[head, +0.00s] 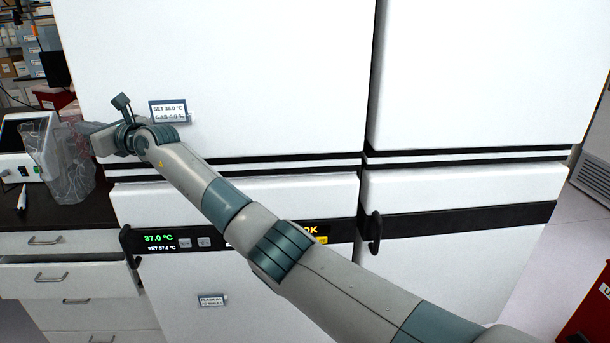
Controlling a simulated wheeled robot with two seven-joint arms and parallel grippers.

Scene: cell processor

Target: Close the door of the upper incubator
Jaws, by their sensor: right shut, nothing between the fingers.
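The upper incubator's door (270,75) is a large white panel at the upper left, with a small label (169,111) reading "SET 38.0 °C" near its lower left corner. Its top is out of view. It looks flush or nearly so with the unit, but I cannot tell whether it is fully shut. My right arm crosses from the lower right to the upper left. My right gripper (86,128) is shut and empty at the door's lower left edge; whether it touches the door is unclear. My left gripper is not in view.
Below is the lower incubator (180,285) with a lit display (160,240) and black band. Another white unit (460,215) with a black handle (375,232) stands right. At left, a dark counter (60,210) holds a white instrument (18,145) and a clear bag (60,165); a drawer (65,277) sticks out.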

